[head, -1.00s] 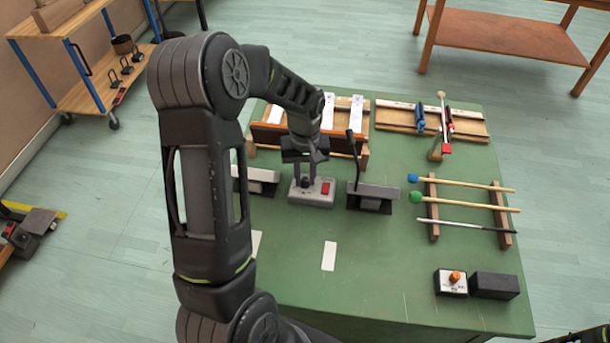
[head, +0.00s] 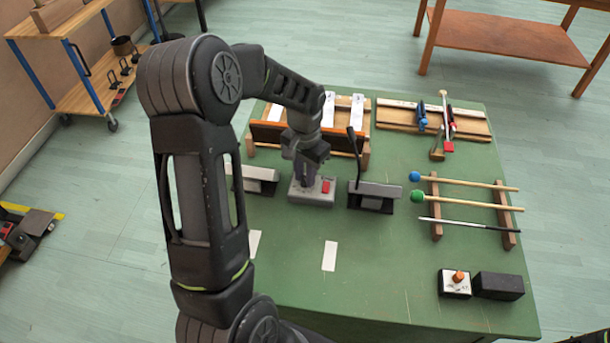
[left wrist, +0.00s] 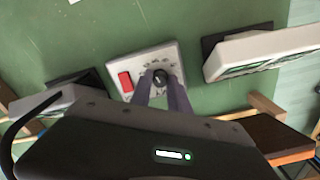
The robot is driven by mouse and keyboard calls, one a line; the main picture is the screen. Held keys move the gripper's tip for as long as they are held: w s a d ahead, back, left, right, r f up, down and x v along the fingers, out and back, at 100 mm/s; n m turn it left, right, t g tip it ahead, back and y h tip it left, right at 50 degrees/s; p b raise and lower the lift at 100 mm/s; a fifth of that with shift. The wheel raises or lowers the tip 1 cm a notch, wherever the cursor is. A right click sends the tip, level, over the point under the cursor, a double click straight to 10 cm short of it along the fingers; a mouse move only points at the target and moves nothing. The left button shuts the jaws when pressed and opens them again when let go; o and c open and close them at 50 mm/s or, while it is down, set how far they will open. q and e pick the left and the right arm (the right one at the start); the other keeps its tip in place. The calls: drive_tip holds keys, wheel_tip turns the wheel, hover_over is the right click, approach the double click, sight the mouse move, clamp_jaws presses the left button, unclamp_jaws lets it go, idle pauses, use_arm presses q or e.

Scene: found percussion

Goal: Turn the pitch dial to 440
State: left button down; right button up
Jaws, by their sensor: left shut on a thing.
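The pitch dial is a black knob (left wrist: 160,77) on a light grey box (left wrist: 128,68) with a red switch (left wrist: 125,81) beside it, seen in the left wrist view. Small markings ring the knob, too small to read. My left gripper (left wrist: 161,80) points down at the box, its two fingers shut on the knob, one on each side. In the head view the box (head: 298,196) stands on the green table and my left gripper (head: 304,180) hides the knob. The red switch (head: 326,186) shows to its right. My right gripper is not in view.
A grey-topped device (head: 262,174) stands close on the left of the box and another with a thin black stalk (head: 380,190) close on the right. A wooden rack with pale bars (head: 357,108) is behind. Mallets (head: 470,200) lie on the right. The table's front middle is mostly clear.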

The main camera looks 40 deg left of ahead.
use_arm(q)
drive_tip(key=shift+m, duration=1.5)
drive_tip(key=c, duration=1.2)
unclamp_jaws()
drive_tip(key=shift+c, duration=0.2)
drive_tip(key=shift+r+b, duration=0.45)
drive_tip(key=shift+r, duration=3.45)
